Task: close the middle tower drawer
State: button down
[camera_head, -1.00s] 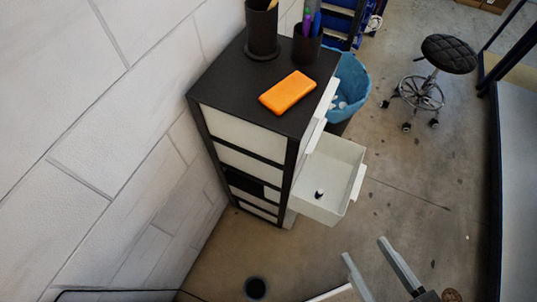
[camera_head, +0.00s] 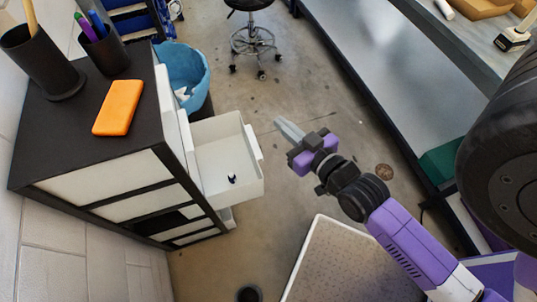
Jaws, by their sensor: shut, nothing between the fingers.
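The tower (camera_head: 85,155) is a dark drawer unit with white panels at the left of the view. One white drawer (camera_head: 212,190) is pulled far out on its right side, its inside visible, with a small dark item (camera_head: 232,179) on its floor. The drawer's front panel (camera_head: 254,152) faces right, toward my gripper. My gripper (camera_head: 287,129) is shut and empty, to the right of the drawer front and apart from it. Its fingers point to the upper left. The fronts of the other drawers are mostly hidden at this angle.
A blue bin (camera_head: 184,72) is behind the drawer. A black stool (camera_head: 252,38) stands at the back. A long bench (camera_head: 385,75) runs along the right. Floor between drawer and bench is clear.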

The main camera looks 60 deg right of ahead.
jog(key=d+f+m+g+y+b, duration=0.1)
jog(key=d+f+m+g+b, duration=0.45)
jog(key=d+f, duration=1.45)
jog(key=a+f+n+g+y, duration=0.1)
jog(key=a+f+n+y, duration=0.25)
jog(key=a+y, duration=0.4)
jog(key=a+b+x, duration=0.1)
jog(key=a+x, duration=0.2)
jog(key=x, duration=0.9)
jog(key=shift+w+r, duration=0.3)
jog(key=w+a+p, duration=0.2)
jog(key=w+a, duration=1.4)
jog(key=shift+p, duration=0.35)
